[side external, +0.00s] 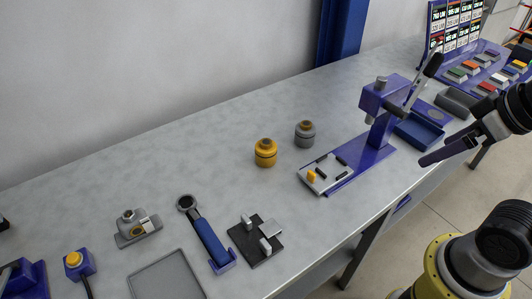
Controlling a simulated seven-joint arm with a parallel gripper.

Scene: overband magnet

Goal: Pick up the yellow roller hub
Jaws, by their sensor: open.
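The yellow roller hub (265,154) stands upright on the grey bench, a squat round body with a brownish top. A similar grey hub (305,135) stands just behind it to the right, apart from it. My gripper (440,157) is at the right, over the bench's front edge, well away from the yellow hub. It is open, and I see nothing held in it. Its fingers are small and dark in this view.
A blue press (384,103) with a fixture plate (326,173) stands right of the hubs. A blue-handled wrench (208,238), a black block fixture (257,240) and a grey tray (168,278) lie front left. The bench around the yellow hub is clear.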

